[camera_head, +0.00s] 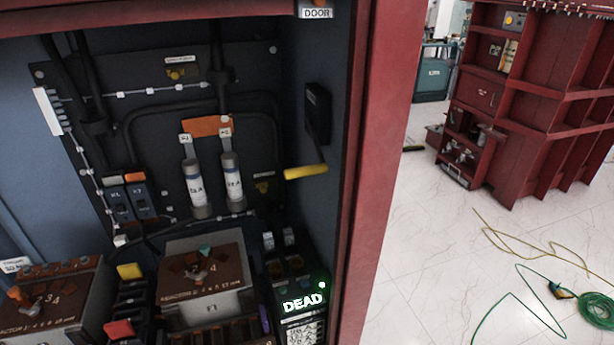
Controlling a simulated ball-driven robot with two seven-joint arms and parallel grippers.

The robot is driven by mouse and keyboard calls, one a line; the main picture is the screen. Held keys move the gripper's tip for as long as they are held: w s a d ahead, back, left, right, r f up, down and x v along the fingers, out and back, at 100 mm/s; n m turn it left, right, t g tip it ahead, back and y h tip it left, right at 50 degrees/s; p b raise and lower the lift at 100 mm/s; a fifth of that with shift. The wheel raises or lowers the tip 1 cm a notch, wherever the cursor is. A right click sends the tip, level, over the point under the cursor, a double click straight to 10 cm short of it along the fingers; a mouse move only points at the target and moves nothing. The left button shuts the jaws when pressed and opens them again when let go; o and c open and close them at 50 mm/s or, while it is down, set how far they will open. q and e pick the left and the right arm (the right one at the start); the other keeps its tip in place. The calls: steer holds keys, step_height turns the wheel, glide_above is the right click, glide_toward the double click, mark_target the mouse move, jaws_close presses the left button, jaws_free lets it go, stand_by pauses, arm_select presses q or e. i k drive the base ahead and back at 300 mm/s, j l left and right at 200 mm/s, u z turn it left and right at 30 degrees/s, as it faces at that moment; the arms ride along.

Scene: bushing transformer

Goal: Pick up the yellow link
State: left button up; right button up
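I see no part clearly marked as the yellow link. A small yellow block (130,271) sits on a black part low in the open cabinet, left of the middle reactor box (203,275). A yellow handle (306,172) sticks out from a dark switch on the cabinet's right inner wall. Small yellow pieces also show on the back panel (176,73) and beside the right fuse (263,188). I cannot tell which of these is the link. Neither of my grippers is in view.
A red door post (368,170) bounds the cabinet on the right. Two white cylinders (195,184) stand under an orange bar (207,126). A box with a lit "DEAD" sign (302,302) is low right. Cables (520,310) lie on the floor before a red structure (530,100).

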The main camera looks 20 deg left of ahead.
mark_target(129, 274)
steer(key=u, duration=1.9)
